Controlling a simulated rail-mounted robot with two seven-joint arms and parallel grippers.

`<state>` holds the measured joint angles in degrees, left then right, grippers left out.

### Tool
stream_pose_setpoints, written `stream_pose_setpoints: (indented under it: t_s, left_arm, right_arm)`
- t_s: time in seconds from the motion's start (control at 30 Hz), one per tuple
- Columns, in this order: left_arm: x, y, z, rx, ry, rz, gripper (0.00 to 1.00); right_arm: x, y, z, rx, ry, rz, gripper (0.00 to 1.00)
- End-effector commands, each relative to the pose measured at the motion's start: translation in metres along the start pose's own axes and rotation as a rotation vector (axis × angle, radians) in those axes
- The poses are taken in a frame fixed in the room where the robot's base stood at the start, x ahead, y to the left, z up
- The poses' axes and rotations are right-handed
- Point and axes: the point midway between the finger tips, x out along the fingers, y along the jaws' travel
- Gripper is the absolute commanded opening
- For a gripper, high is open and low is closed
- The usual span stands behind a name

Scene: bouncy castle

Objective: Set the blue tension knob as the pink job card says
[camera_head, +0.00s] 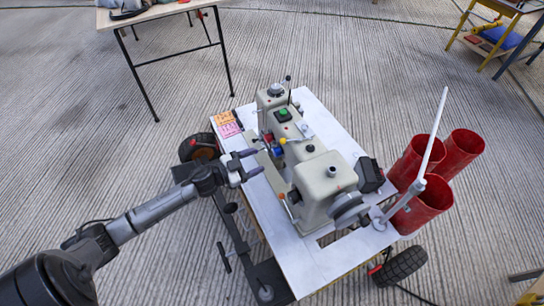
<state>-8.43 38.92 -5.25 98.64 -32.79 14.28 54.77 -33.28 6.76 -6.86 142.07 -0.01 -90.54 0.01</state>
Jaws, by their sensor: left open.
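The blue tension knob (278,151) is a small blue spot on the near-left side of the cream sewing machine (322,180). The pink job card (230,130) lies at the far left corner of the white table top (318,112), its writing too small for me to read. My left gripper (259,160) reaches in from the left and is open. Its two dark fingers point at the machine, just left of the blue knob; I cannot tell whether they touch it. The knob's setting is too small to see. My right gripper is not in view.
An orange card (224,118) lies beside the pink one. Small red and yellow (282,141) parts sit close to the blue knob. Red cylindrical bins (428,204) and a white upright rod (432,135) stand at the table's right. Another table (160,14) is at the back left.

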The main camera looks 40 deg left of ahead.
Motion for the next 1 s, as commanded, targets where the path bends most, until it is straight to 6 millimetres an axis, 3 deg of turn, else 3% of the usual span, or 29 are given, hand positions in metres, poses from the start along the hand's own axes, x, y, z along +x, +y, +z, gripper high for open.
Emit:
stream_pose_setpoints:
  t_s: [0.2,0.4,0.97,1.0]
  left_arm:
    - [0.036,-0.001,0.002,0.003,0.001,-0.001,0.58]
    - [0.056,-0.001,0.001,0.002,0.000,-0.001,0.58]
    - [0.067,-0.001,0.000,0.002,-0.001,-0.001,0.58]
    - [0.067,-0.001,0.000,0.002,-0.001,-0.001,0.55]
  right_arm:
    - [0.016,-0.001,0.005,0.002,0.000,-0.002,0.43]
    - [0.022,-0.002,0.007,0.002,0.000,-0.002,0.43]
    - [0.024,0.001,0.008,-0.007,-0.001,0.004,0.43]
    - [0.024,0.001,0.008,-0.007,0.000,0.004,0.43]
